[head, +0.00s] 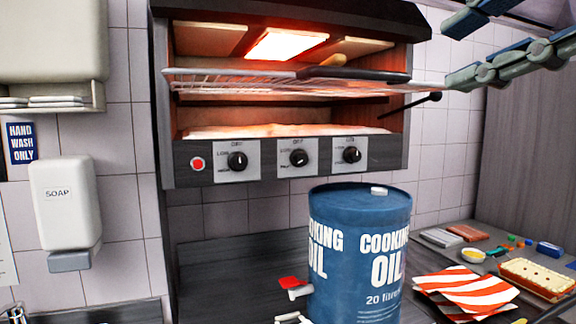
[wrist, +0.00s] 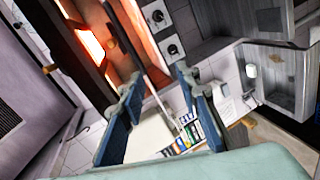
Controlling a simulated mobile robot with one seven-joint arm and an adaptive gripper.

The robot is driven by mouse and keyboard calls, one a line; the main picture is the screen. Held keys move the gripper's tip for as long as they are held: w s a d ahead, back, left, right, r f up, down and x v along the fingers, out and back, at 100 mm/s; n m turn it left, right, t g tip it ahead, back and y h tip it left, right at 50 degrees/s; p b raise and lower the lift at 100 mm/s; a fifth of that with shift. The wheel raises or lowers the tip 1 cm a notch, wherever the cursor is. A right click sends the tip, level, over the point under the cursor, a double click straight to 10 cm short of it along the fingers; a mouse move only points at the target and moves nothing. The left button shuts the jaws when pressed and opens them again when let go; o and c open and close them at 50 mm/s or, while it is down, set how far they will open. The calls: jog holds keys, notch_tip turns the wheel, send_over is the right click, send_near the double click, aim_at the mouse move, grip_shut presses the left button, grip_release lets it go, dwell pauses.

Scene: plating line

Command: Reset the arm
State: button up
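My gripper (head: 456,52) is at the upper right of the head view, with its two blue and grey-green fingers spread apart. It is in the air to the right of the lit grill (head: 290,100), near the right end of the wire rack (head: 230,83). In the wrist view my gripper (wrist: 157,82) also shows its fingers apart, with nothing held between them. The grill's glow and its knobs show beyond the fingertips there. The rest of my arm is mostly out of the head view.
A blue cooking oil drum (head: 360,250) stands on the counter below the grill. A black-knobbed lever (head: 434,97) sticks out at the grill's right. Red-striped paper (head: 465,294) and a cream-topped tray (head: 540,278) lie at the lower right. A soap dispenser (head: 65,210) hangs left.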

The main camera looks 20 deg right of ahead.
jog(key=w+a+f+m+g+p, duration=0.2)
jog(key=w+a+f+m, duration=0.25)
jog(key=w+f, duration=0.35)
jog(key=w+a+f+m+g+p, duration=0.25)
jog(key=w+a+f, duration=0.25)
jog(key=f, duration=0.4)
notch_tip(320, 180, down, 22)
jog(key=s+a+m+g+p, duration=0.1)
jog(key=m+g, duration=0.3)
jog(key=m, duration=0.5)
jog(key=shift+s+a+h+p, duration=0.2)
jog(key=shift+a+h+p, duration=0.2)
jog(key=shift+a+p, duration=0.35)
jog(key=shift+g, duration=0.25)
